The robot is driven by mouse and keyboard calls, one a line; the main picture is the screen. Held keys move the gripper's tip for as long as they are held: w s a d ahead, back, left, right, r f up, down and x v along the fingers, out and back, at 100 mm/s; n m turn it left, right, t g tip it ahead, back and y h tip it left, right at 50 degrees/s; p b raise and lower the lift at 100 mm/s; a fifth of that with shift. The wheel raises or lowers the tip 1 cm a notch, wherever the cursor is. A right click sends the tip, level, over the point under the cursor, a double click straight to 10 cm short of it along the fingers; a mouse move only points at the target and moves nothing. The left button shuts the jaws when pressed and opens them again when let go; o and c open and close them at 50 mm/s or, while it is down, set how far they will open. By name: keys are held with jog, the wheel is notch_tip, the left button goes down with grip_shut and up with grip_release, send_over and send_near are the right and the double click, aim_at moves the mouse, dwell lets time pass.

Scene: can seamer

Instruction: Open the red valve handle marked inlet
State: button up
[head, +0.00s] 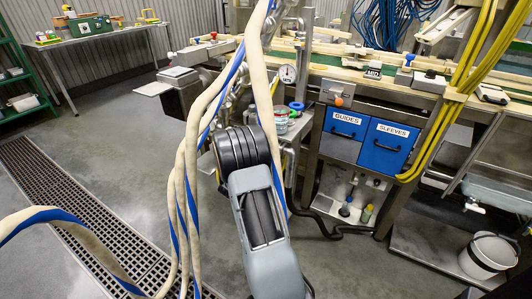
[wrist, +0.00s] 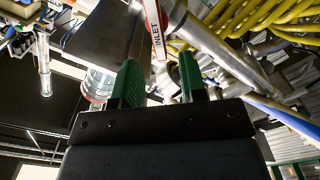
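The red valve handle marked INLET (wrist: 154,22) shows at the top centre of the wrist view, with a white label lettered along it. My gripper (wrist: 161,75) has two green fingers standing apart. The lower end of the handle appears in line with the gap between them, and I see no finger closed on it. The depth between handle and fingertips is hard to judge. A metal pipe runs to the right of the handle. In the head view my arm and hoses cover the gripper, and I cannot make out the handle there.
A round gauge (head: 288,74) stands by the pipework near my arm. Blue drawers marked GUIDES (head: 345,123) and SLEEVES (head: 388,146) sit right of it. Yellow cables (head: 452,105) hang at the right. A white bucket (head: 488,256) stands low right. The floor at left, with a drain grate (head: 75,215), is mostly clear.

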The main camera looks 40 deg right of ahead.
jog(key=v, duration=0.8)
jog(key=shift+a+p, duration=0.15)
jog(key=shift+p, duration=0.3)
